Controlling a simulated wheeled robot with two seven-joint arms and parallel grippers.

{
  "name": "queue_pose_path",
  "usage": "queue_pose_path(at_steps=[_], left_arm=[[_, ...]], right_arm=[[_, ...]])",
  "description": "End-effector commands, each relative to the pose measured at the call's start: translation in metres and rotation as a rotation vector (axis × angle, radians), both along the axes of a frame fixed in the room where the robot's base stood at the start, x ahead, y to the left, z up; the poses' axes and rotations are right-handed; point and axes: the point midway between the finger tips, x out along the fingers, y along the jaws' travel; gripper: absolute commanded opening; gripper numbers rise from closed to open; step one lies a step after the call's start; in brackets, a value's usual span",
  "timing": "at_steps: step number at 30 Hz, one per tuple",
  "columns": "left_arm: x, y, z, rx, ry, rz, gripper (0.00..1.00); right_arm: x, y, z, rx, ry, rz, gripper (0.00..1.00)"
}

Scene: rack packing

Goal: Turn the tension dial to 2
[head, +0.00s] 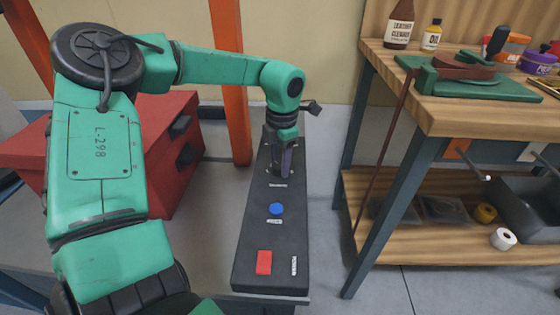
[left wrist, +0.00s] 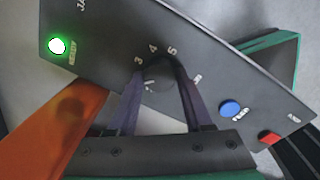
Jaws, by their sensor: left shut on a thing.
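The tension dial (left wrist: 158,82) is a dark round knob on a black control panel (left wrist: 215,85). The numbers 3, 4 and 5 show along its far side in the left wrist view; other marks are partly covered, and I cannot tell which number the dial points to. My left gripper (left wrist: 161,70) is shut on the dial, one purplish finger on each side. In the head view my left gripper (head: 279,163) points down onto the panel (head: 272,238) and hides the dial. My right gripper is not in view.
The panel has a blue button (head: 276,209), a red switch (head: 264,262) and a lit green lamp (left wrist: 57,46) labelled READY. An orange post (head: 230,90) and a red toolbox (head: 165,150) stand to the left. A wooden workbench (head: 480,110) stands to the right.

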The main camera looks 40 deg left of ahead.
Motion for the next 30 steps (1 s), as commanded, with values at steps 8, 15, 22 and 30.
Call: queue_pose_path(at_steps=[8, 15, 22, 30], left_arm=[[0.001, 0.0, 0.001, 0.0, -0.005, -0.001, 0.0], [0.001, 0.0, 0.001, 0.001, -0.004, 0.0, 0.8], [0.001, 0.0, 0.002, 0.0, -0.002, 0.0, 0.8], [0.001, -0.002, 0.041, 0.001, -0.007, 0.001, 0.8]], right_arm=[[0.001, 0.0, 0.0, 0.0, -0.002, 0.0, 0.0], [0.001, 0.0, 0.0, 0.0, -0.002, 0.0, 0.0], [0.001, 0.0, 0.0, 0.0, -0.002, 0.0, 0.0], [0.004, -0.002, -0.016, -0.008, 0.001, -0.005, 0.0]])
